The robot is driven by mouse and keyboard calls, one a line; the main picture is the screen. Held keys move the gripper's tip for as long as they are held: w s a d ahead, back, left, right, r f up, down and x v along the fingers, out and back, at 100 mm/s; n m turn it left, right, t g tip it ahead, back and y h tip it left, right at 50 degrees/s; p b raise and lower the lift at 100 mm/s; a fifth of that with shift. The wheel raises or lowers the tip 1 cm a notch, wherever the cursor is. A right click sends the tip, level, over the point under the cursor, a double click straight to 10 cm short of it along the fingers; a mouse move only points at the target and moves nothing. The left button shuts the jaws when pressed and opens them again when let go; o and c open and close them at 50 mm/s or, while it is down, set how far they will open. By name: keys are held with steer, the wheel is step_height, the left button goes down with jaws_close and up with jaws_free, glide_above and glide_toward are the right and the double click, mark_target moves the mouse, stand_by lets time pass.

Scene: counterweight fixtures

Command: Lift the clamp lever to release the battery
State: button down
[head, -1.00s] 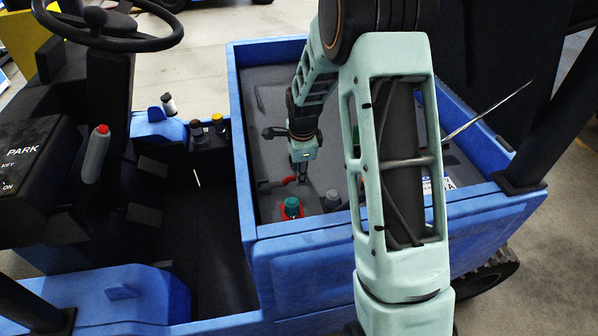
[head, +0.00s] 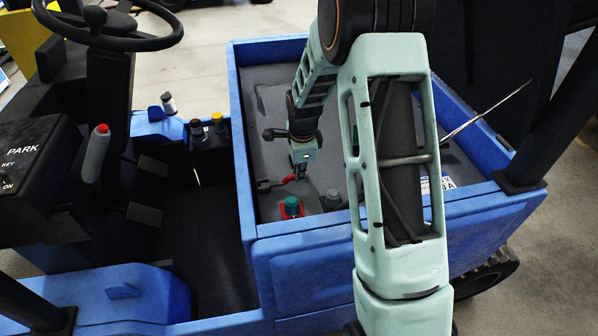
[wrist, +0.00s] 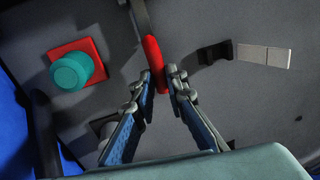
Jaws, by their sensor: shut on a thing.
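The clamp lever has a red handle (wrist: 156,62) on a grey bar in the wrist view. In the head view its red end (head: 289,179) shows low in the blue-walled bay. My gripper (wrist: 155,78) has one finger on each side of the red handle and is shut on it. In the head view my gripper (head: 300,172) points down into the bay, and its fingertips are small there. I cannot clearly make out which surface is the battery; the lever's pivot is not clear.
A teal knob on a red square base (wrist: 71,71) stands left of the lever; it also shows in the head view (head: 291,207). A grey knob (head: 332,199) is near the bay's front wall. The blue bay rim (head: 305,229) surrounds the area.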

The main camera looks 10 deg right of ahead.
mark_target(290, 177)
steer(key=shift+a+r, duration=0.1)
steer(key=shift+r, duration=0.05)
steer(key=shift+a+r+h+b, duration=0.6)
steer(key=shift+r+h+b, duration=0.25)
steer(key=shift+h, duration=0.2)
steer(key=shift+a+r+h+b, duration=0.55)
steer(key=shift+r+h+b, duration=0.25)
steer(key=shift+h, duration=0.25)
steer(key=shift+a+r+n+h+b, duration=0.4)
steer(key=shift+a+r+h+b, duration=0.2)
steer(key=shift+a+h+b, duration=0.45)
steer(key=a+h+b, duration=0.1)
steer(key=a+r+h+b, duration=0.1)
steer(key=h, duration=0.1)
steer(key=a+h+b, duration=0.1)
steer(key=shift+w+a+r, duration=0.1)
steer(key=shift+a+r, duration=0.1)
steer(key=shift+r, duration=0.05)
steer(key=shift+a+r+n+t+h+b, duration=0.2)
steer(key=shift+a+h+b, duration=0.7)
steer(key=shift+h, duration=0.15)
steer(key=shift+a+r+n+t+h+b, duration=0.15)
steer(key=shift+a+n+t+h+b, duration=0.05)
steer(key=shift+a+h+b, duration=0.7)
steer(key=c, duration=1.9)
jaws_free()
steer(key=shift+c, duration=0.2)
steer(key=shift+d+r, duration=0.1)
steer(key=shift+d, duration=0.05)
